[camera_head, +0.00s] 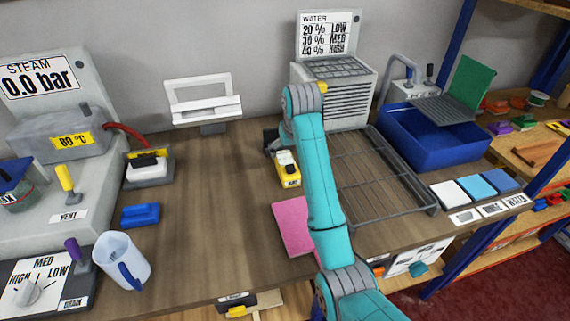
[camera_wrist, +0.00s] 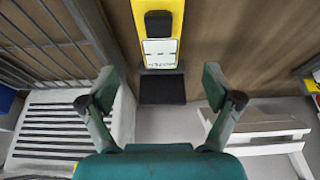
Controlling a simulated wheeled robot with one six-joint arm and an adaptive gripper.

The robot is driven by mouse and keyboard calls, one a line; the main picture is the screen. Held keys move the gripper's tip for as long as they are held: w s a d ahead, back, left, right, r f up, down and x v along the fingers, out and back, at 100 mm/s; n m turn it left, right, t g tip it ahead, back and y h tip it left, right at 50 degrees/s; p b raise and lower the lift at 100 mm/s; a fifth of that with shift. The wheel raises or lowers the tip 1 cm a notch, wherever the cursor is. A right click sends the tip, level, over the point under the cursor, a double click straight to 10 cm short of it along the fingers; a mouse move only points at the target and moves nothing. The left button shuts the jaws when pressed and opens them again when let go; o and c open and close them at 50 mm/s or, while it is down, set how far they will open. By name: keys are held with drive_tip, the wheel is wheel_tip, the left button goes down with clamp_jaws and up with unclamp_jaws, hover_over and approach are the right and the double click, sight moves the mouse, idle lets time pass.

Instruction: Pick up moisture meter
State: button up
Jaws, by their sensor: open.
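The moisture meter appears to be the yellow handheld device (camera_head: 288,175) on the wooden bench, left of my arm in the head view. In the wrist view the yellow meter (camera_wrist: 171,20) is at the top centre, with a black part and a white label on its face. A dark square piece (camera_wrist: 162,89) lies at its lower end there. My gripper (camera_wrist: 160,88) is open and empty, its two fingers spread either side of the meter's line and apart from it.
A wire rack (camera_head: 380,185) lies right of my arm, with a blue basin (camera_head: 430,145) beyond. A pink sheet (camera_head: 291,222) lies nearer. A grey louvred unit (camera_head: 345,98) and a white framed stand (camera_head: 204,103) are at the back.

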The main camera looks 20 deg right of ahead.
sight(287, 163)
drive_tip(key=x, duration=0.9)
drive_tip(key=shift+f, duration=0.2)
drive_tip(key=c, duration=1.4)
